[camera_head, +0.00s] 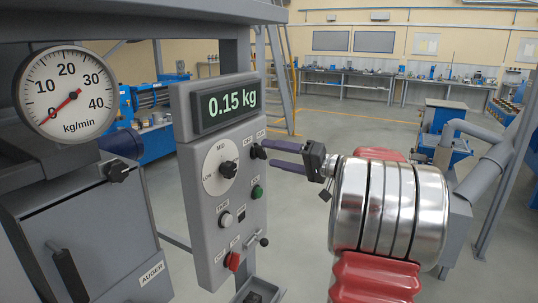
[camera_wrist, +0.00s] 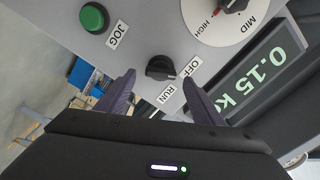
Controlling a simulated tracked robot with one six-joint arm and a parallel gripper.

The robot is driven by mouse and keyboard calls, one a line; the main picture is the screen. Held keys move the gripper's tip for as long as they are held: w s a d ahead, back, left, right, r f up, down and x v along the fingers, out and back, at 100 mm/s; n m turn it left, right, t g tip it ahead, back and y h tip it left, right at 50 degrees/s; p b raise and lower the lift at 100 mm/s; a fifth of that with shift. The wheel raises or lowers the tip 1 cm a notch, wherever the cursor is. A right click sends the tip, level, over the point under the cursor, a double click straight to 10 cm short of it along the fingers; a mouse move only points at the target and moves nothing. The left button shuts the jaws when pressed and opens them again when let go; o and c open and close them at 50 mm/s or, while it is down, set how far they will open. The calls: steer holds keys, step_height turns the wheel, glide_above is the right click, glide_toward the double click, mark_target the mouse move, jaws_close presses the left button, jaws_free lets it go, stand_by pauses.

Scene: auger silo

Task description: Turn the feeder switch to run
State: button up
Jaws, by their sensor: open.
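The black feeder switch knob (camera_head: 258,152) sits at the upper right of the grey control panel (camera_head: 200,190). In the wrist view the knob (camera_wrist: 160,67) shows close up, beside an OFF label (camera_wrist: 191,66) and a RUN label (camera_wrist: 167,93). I cannot tell for certain which label it points to. My gripper (camera_head: 268,154) is open, with its two purple fingers pointing at the panel. In the wrist view the fingertips (camera_wrist: 158,79) are apart on either side of the knob; I cannot tell whether they touch it.
The panel also carries a LOW-MID-HIGH dial (camera_head: 228,169), a green JOG button (camera_head: 257,192), a white TARE button (camera_head: 225,219), a red switch (camera_head: 232,261) and a display (camera_head: 226,103) reading 0.15 kg. A kg/min gauge (camera_head: 66,94) reads near zero. Open floor lies right of the panel.

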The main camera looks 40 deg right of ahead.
steer(key=shift+x, duration=1.05)
steer(key=shift+c, duration=0.5)
steer(key=c, duration=0.9)
steer(key=shift+a, duration=0.2)
steer(key=shift+c, duration=0.2)
steer(key=shift+d, duration=0.15)
